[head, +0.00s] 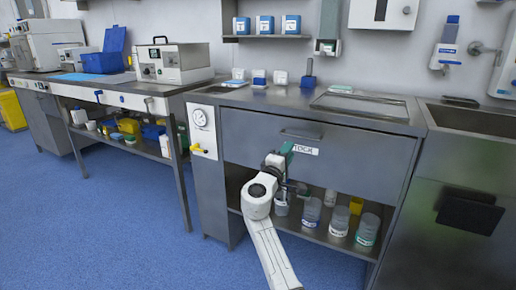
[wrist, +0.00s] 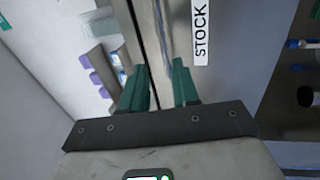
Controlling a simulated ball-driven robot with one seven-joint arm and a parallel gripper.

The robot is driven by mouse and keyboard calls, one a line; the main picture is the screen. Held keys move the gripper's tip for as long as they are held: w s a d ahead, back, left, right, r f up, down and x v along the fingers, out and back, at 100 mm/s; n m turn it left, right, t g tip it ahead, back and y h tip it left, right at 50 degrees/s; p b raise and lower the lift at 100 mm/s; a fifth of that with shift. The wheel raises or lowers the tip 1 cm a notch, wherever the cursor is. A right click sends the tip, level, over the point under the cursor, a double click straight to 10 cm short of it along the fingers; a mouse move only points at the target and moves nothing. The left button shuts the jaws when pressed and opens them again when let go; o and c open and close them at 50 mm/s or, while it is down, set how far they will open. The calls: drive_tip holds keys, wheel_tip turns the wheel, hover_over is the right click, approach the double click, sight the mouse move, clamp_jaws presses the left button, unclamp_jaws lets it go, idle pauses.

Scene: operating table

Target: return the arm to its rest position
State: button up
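My arm (head: 262,200) reaches up from the bottom of the head view to the grey drawer front (head: 345,160). My gripper (head: 288,149) is in front of this drawer front, by the left end of its white label (head: 305,150), and hides the first letter. In the wrist view the two green fingers of my gripper (wrist: 160,75) stand apart with nothing held between them. The drawer front's label reads STOCK (wrist: 201,32) and lies just right of the fingers. I cannot tell whether the fingertips touch the drawer front.
Below the drawer, an open shelf (head: 325,232) holds several jars, among them a clear jar (head: 312,212). A steel sink unit (head: 465,120) stands at the right. A bench with a white device (head: 172,64) stands at the left. The blue floor (head: 130,230) at the left front is clear.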

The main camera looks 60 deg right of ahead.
drive_tip(key=s+a+f+m+y, duration=0.1)
drive_tip(key=s+a+f+y, duration=0.2)
drive_tip(key=a+f, duration=0.4)
drive_tip(key=s+a+f+m+t+y, duration=0.1)
drive_tip(key=s+a+f+y, duration=0.3)
drive_tip(key=f, duration=0.4)
drive_tip(key=s+a+f+m+y, duration=0.2)
drive_tip(key=a+f+y, duration=0.1)
drive_tip(key=a+f, duration=0.45)
drive_tip(key=s+a+f+n+y, duration=0.1)
drive_tip(key=s+a+f+y, duration=0.25)
drive_tip(key=a, duration=0.45)
drive_tip(key=s+a+f+n+y, duration=0.1)
drive_tip(key=s+a+f+y, duration=0.15)
drive_tip(key=s+a, duration=0.4)
drive_tip(key=s+a+f+n+y, duration=0.15)
drive_tip(key=a+y, duration=0.25)
drive_tip(key=a, duration=0.5)
wheel_tip(320, 180, up, 26)
drive_tip(key=p, duration=2.7)
drive_tip(key=shift+d+f+g, duration=0.2)
drive_tip(key=shift+d+g, duration=0.1)
drive_tip(key=shift+g, duration=0.1)
